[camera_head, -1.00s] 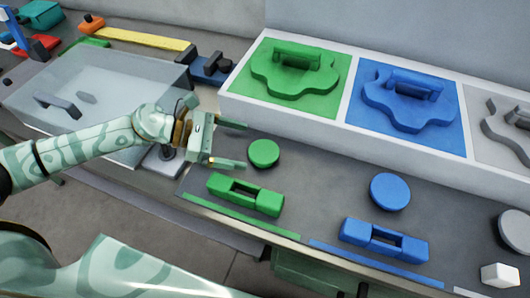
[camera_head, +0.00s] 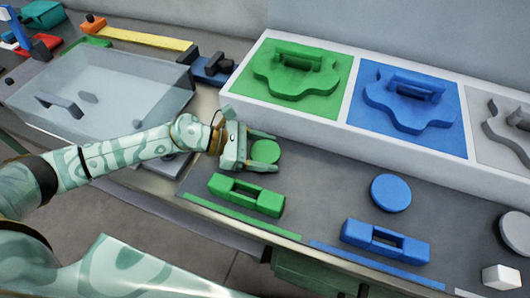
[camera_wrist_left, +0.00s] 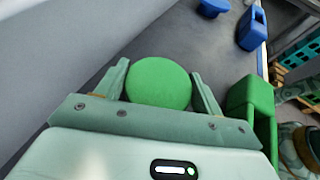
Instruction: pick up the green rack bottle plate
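A round green disc (camera_head: 265,151) lies on the dark bench top in front of the white rack. My left gripper (camera_head: 277,152) is open, with one finger on either side of this disc. In the left wrist view the green disc (camera_wrist_left: 159,83) fills most of the room between the fingers; I cannot tell whether they touch it. A green wavy-edged plate with a raised handle (camera_head: 295,75) sits in the green section of the rack, apart from the gripper. A green block with a slot (camera_head: 244,194) lies nearer the bench's front edge. My right gripper is not in view.
The white rack (camera_head: 350,135) runs along the back, with a blue wavy plate (camera_head: 408,102) beside the green one. A blue disc (camera_head: 390,192) and blue slotted block (camera_head: 385,241) lie to the right. A clear box (camera_head: 110,95) stands left.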

